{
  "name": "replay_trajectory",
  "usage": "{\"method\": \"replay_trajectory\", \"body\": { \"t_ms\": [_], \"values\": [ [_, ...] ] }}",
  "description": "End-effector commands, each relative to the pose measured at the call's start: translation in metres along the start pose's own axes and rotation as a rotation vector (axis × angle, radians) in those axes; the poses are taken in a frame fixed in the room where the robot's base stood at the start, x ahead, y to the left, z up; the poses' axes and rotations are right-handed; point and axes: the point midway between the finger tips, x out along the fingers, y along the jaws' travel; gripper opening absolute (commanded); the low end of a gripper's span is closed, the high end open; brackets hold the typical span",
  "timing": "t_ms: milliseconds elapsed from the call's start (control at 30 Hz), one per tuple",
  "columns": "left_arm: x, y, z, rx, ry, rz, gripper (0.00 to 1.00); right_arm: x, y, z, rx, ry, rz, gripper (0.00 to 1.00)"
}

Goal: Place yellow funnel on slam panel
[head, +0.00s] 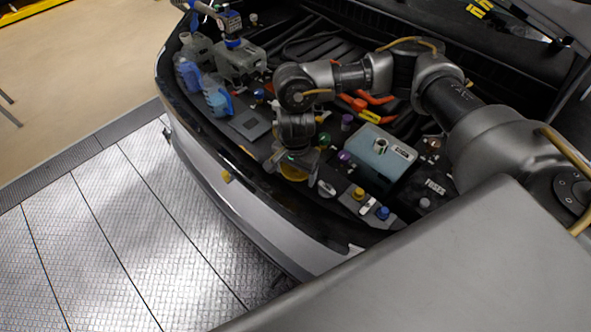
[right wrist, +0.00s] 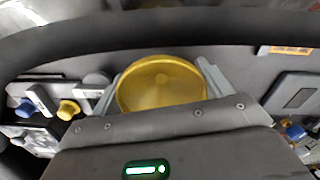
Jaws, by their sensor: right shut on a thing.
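The yellow funnel (head: 293,174) is in my right gripper (head: 297,163), over the dark slam panel (head: 259,147) along the front of the engine bay. In the right wrist view the round funnel mouth (right wrist: 160,86) faces the camera. The fingers of the right gripper (right wrist: 163,78) lie on either side of it, shut on it. The grey slam panel (right wrist: 245,62) shows behind the funnel. The funnel's lower part is hidden, so I cannot tell whether it touches the panel. My left gripper is not in view.
A blue-grey tank (head: 379,158) stands right of the gripper, with yellow (head: 357,193) and blue (head: 382,213) caps nearby. Blue-filled bottles (head: 217,98) and a grey tank (head: 238,62) stand at the far left. Orange cables lie behind my arm. The floor left of the car is clear.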

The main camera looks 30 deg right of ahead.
Motion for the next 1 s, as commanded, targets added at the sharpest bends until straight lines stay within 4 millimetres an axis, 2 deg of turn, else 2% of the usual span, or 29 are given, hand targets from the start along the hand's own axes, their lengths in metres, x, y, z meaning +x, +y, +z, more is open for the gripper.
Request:
{"method": "replay_trajectory", "body": {
  "t_ms": [333, 500, 533, 600, 867, 1000],
  "values": [
    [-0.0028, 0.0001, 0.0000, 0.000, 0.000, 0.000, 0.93, 0.0072, -0.0003, 0.0002, -0.001, 0.000, -0.001, 0.64],
    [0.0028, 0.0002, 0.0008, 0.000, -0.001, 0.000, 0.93, 0.0119, -0.0003, 0.0002, -0.001, 0.000, -0.001, 0.64],
    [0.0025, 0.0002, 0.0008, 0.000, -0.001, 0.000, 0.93, 0.0114, -0.0003, 0.0002, -0.001, 0.000, -0.001, 0.80],
    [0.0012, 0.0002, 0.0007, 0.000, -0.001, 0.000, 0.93, 0.0103, -0.0002, 0.0003, -0.001, 0.000, -0.001, 0.88],
    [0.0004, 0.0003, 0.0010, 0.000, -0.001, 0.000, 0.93, 0.0096, -0.0002, 0.0003, 0.000, 0.000, -0.001, 0.88],
    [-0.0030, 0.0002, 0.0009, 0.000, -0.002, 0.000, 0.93, 0.0025, -0.0010, 0.0000, -0.002, 0.001, -0.003, 0.88]
  ]
}}
